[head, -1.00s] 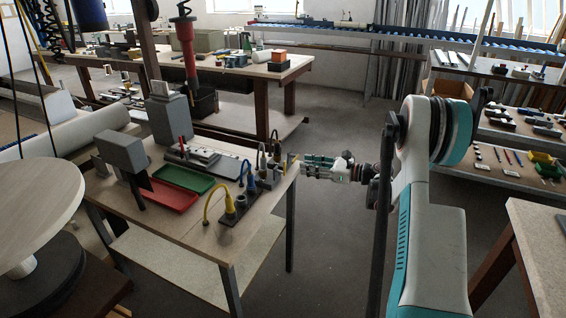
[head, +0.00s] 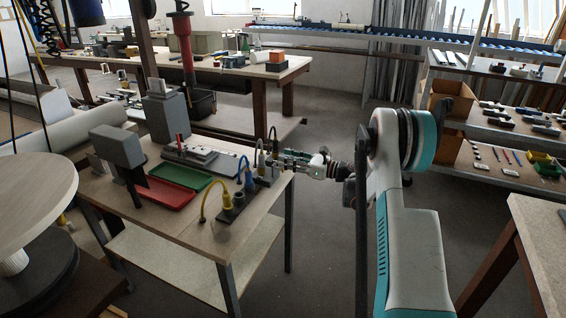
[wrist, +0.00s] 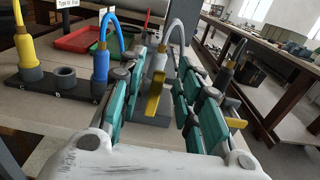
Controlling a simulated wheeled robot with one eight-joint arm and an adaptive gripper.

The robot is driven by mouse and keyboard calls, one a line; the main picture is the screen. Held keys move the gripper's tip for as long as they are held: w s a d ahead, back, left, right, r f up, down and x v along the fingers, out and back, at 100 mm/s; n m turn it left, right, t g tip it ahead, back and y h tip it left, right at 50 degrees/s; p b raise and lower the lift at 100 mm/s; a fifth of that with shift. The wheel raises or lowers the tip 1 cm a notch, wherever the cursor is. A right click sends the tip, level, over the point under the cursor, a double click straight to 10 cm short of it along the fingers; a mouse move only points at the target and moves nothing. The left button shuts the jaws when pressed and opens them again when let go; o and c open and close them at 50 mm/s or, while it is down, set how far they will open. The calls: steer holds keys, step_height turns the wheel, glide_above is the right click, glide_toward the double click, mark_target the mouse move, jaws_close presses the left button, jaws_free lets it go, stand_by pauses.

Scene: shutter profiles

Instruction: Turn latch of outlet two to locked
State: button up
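In the wrist view my gripper (wrist: 168,85) is open, its two teal-padded fingers apart. Between the fingers stands a grey connector with a yellow latch (wrist: 154,95) and a grey cable; the latch points up toward the camera. I cannot tell whether a finger touches it. A second yellow latch (wrist: 236,123) sits right of the right finger, below a dark connector (wrist: 228,72). No outlet number is readable, so I cannot tell which is outlet two. In the head view my gripper (head: 280,160) is at the table's right edge, beside the connectors.
A blue plug (wrist: 100,65) with a blue cable stands left of the left finger. A yellow plug (wrist: 26,50) and an empty socket (wrist: 65,78) share the dark strip farther left. Red (head: 160,194) and green (head: 181,175) trays lie behind them on the table (head: 205,235).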

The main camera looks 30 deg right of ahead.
steer(key=shift+x, duration=1.2)
jaws_close()
